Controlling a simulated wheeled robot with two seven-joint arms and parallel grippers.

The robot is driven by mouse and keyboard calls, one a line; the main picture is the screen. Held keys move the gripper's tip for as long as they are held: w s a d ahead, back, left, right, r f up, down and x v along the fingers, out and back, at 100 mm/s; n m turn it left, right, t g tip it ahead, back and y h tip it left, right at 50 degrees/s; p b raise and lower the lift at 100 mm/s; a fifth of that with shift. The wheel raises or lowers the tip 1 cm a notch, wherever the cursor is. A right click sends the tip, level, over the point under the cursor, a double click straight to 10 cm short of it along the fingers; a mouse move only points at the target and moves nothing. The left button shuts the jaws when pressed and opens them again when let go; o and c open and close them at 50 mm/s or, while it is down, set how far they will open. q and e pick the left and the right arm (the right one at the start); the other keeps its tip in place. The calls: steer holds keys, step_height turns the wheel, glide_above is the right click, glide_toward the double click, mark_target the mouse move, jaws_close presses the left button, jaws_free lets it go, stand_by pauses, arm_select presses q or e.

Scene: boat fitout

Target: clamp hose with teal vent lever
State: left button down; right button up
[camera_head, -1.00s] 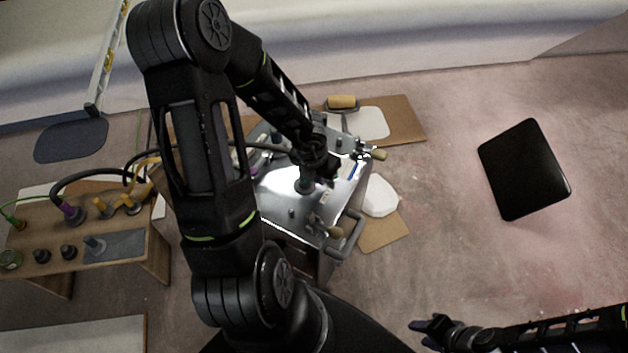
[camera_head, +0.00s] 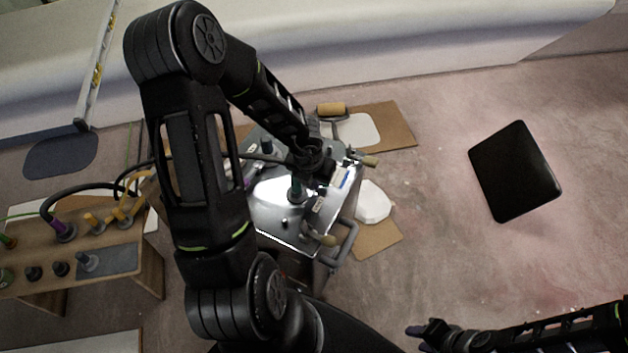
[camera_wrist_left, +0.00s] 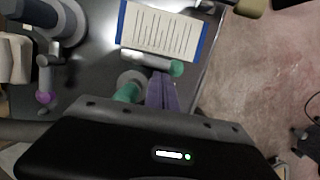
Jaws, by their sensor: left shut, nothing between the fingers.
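The teal vent lever shows in the left wrist view as a grey bar with a teal end (camera_wrist_left: 176,68). It lies on the metal top (camera_wrist_left: 98,62) of a box; a teal post (camera_wrist_left: 128,92) stands beside it. In the head view the teal part (camera_head: 296,189) is beside my left gripper (camera_head: 320,178). My left gripper's purple fingers (camera_wrist_left: 162,92) are shut and empty, just below the lever bar in the wrist view; I cannot tell whether they touch it. A dark hose (camera_head: 262,157) reaches the box from the left, partly behind my arm. My right gripper (camera_head: 417,338) is open and empty at lower right.
A lined card (camera_wrist_left: 160,28) with blue edges lies on the metal top. A wooden bench (camera_head: 35,222) with hose fittings stands at left. A black panel (camera_head: 514,171) lies on open floor at right.

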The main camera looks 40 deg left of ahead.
arm_select(q)
steer(key=shift+w+n, duration=0.2)
steer(key=shift+n, duration=0.2)
steer(key=shift+w+d+n+b, duration=0.15)
steer(key=shift+w+n+b, duration=0.25)
steer(key=shift+n, duration=0.4)
steer(key=shift+w+n+y, duration=0.3)
steer(key=shift+n+y, duration=0.1)
steer(key=shift+n, duration=0.4)
steer(key=w+n, duration=0.1)
steer(key=n, duration=0.1)
steer(key=n+g, duration=0.1)
steer(key=n, duration=0.1)
steer(key=shift+w+n+y, duration=0.3)
steer(key=shift+w+y, duration=0.1)
steer(key=n, duration=0.1)
steer(key=w+n, duration=0.1)
steer(key=shift+a+n+g, duration=0.3)
steer(key=shift+a+g, duration=0.1)
steer(key=n, duration=0.1)
steer(key=w+a+n+p, duration=0.1)
steer(key=n, duration=0.1)
steer(key=shift+n+g, duration=0.3)
steer(key=shift+g, duration=0.1)
steer(key=shift+w+a+n+p, duration=0.15)
steer(key=shift+a+n+p, duration=0.1)
steer(key=shift+n+p, duration=0.35)
steer(key=shift+w+a+n, duration=0.1)
steer(key=shift+a+n, duration=0.2)
steer(key=shift+a, duration=0.1)
